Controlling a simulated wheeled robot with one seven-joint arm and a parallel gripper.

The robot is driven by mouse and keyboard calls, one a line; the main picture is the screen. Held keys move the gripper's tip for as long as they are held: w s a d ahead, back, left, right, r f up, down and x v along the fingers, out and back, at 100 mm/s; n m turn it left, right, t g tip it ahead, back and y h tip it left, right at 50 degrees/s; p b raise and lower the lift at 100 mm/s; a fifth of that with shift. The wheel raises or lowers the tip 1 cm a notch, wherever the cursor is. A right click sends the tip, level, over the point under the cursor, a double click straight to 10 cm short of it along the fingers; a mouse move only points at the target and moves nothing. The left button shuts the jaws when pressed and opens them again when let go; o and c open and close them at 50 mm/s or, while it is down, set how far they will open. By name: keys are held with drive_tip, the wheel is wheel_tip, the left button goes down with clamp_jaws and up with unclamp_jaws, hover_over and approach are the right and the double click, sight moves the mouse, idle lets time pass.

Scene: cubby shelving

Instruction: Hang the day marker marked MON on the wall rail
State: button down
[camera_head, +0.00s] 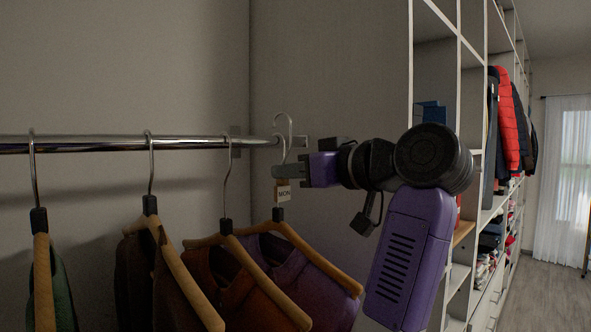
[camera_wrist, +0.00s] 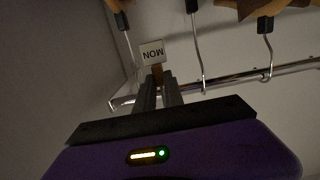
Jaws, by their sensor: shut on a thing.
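The day marker is a small pale tag reading MON (camera_head: 283,193), and it hangs just below my gripper (camera_head: 280,172) at the right end of the wall rail (camera_head: 190,143). My gripper is shut on the marker. A thin pale wire hook (camera_head: 284,116) rises above the fingers and the rail. I cannot tell whether it belongs to the marker or sits over the rail. In the wrist view the tag (camera_wrist: 152,52) shows upside down beyond the closed fingertips (camera_wrist: 160,80), with the rail (camera_wrist: 235,79) behind.
Several wooden hangers with clothes hang from the rail; the purple garment (camera_head: 285,270) is just below my gripper. A side panel (camera_head: 335,90) closes the rail's right end. Open cubby shelves (camera_head: 455,95) stand to the right, with clear floor (camera_head: 545,280) beyond.

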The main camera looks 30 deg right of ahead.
drive_tip(key=w+a+f, duration=0.2)
drive_tip(key=w, duration=0.4)
drive_tip(key=shift+w+f, duration=0.3)
drive_tip(key=shift+f, duration=0.1)
idle(0.5)
drive_tip(key=shift+a, duration=0.1)
drive_tip(key=c, duration=1.4)
unclamp_jaws()
drive_tip(key=shift+o, duration=0.2)
